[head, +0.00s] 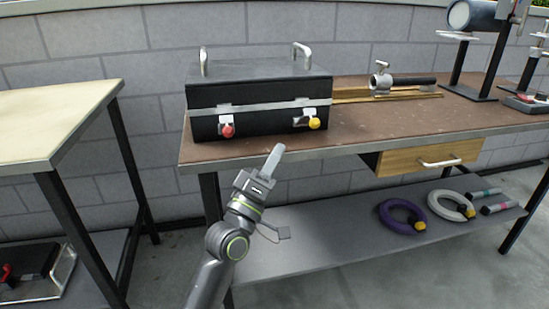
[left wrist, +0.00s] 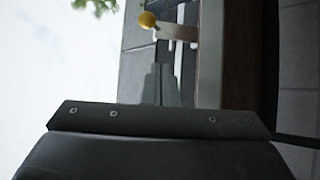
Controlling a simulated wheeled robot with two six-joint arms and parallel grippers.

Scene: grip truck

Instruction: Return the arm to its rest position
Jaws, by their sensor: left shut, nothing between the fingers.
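My left arm reaches up from the bottom of the head view. Its gripper (head: 274,156) is shut and empty, in front of the workbench's (head: 180,155) front edge and apart from the black case in the picture. In the left wrist view the shut fingers (left wrist: 163,80) point up toward a yellow knob (left wrist: 147,20). My right gripper is in neither view.
A black case (head: 255,105) with a red knob (head: 227,131) and a yellow knob (head: 315,123) stands on the bench. A drawer (head: 400,161) hangs under it. Purple (head: 385,215) and white (head: 435,205) rings lie on the lower shelf (head: 330,250). A pale table (head: 50,115) stands left.

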